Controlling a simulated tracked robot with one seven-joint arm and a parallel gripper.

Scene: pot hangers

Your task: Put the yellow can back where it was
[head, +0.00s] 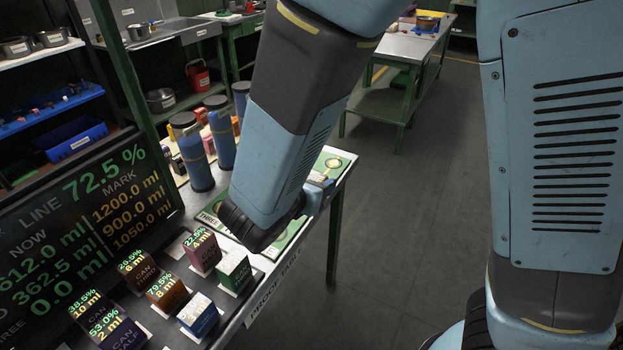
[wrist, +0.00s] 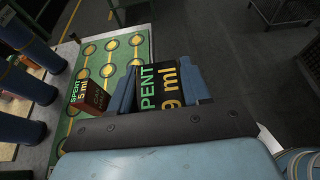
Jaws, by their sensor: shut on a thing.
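In the wrist view my gripper (wrist: 160,78) is shut on a dark-faced can (wrist: 168,92) with green and yellow lettering reading "SPENT" and "9 ml". Its body colour is mostly hidden by the fingers, so I cannot confirm that it is the yellow can. The held can is over or just beyond the edge of a green mat with yellow circles (wrist: 88,72). In the head view my arm hides the held can; only a light blue part of my gripper shows beside the mat (head: 335,163).
A reddish can (wrist: 91,96) stands on the mat left of my gripper. Several cans, including a purple one (head: 202,251), a brown one (head: 167,293) and a blue-white one (head: 198,315), stand before a dark display (head: 85,235). Tall blue cylinders (head: 194,160) stand behind.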

